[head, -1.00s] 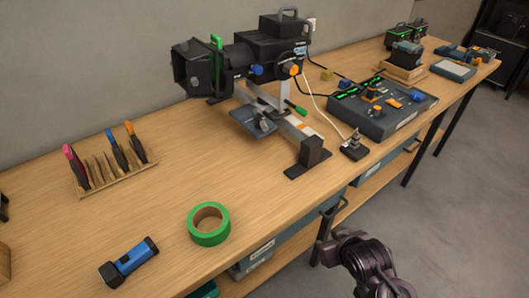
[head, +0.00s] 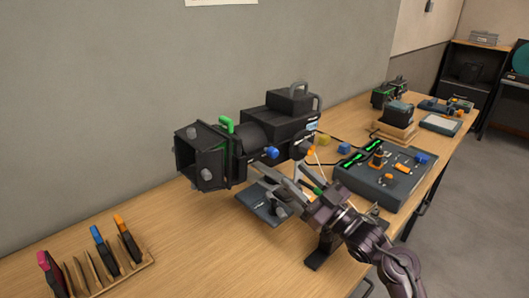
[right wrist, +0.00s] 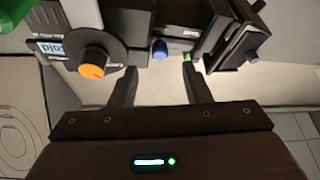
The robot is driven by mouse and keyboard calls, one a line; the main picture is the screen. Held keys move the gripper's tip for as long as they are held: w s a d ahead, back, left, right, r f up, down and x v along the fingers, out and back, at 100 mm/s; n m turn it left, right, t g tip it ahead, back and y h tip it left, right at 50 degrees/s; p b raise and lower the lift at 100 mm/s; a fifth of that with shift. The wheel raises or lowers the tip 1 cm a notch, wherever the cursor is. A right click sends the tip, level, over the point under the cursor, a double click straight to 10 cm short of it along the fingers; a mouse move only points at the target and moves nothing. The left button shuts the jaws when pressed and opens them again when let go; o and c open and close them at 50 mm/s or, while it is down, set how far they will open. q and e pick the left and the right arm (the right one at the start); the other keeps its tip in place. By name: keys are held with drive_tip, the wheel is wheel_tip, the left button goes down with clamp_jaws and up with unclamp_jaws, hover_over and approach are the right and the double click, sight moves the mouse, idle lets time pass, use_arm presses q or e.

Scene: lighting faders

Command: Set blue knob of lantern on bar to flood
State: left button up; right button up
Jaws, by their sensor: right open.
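The black lantern (head: 266,125) sits on its bar stand on the bench. Its blue knob (head: 271,152) is on the side facing me, and the orange knob (head: 310,152) is farther right. My right gripper (head: 289,182) is open and empty, below and in front of the blue knob in the head view. In the right wrist view the blue knob (right wrist: 159,50) shows ahead, between the directions of the two open fingertips (right wrist: 159,68), with a visible gap. The orange knob (right wrist: 93,62) lies left of the fingers. My left gripper is out of view.
A fader console (head: 385,180) stands right of the lantern, with cables between. A grey-blue plate (head: 258,203) is below the lantern. A wooden rack (head: 108,273) with coloured-handled tools is at front left. The wall is close behind.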

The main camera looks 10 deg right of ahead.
sight(276, 155)
drive_tip(key=shift+w+a+r+p, duration=0.35)
drive_tip(key=shift+w+r, duration=0.15)
drive_tip(key=shift+r, duration=0.1)
drive_tip(key=shift+w+a+r+p, duration=0.35)
drive_tip(key=shift+w+r, duration=0.1)
drive_tip(key=shift+r, duration=0.1)
drive_tip(key=x, duration=0.2)
drive_tip(key=shift+w+a+f+p, duration=0.1)
drive_tip(key=shift+w+a+p, duration=0.15)
drive_tip(key=shift+w+p, duration=0.1)
drive_tip(key=shift+w+a, duration=0.25)
drive_tip(key=shift+w, duration=0.1)
drive_tip(key=c, duration=0.9)
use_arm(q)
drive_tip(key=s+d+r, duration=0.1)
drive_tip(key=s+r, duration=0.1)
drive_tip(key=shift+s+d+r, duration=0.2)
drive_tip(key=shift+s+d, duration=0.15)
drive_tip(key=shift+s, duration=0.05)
use_arm(e)
clamp_jaws()
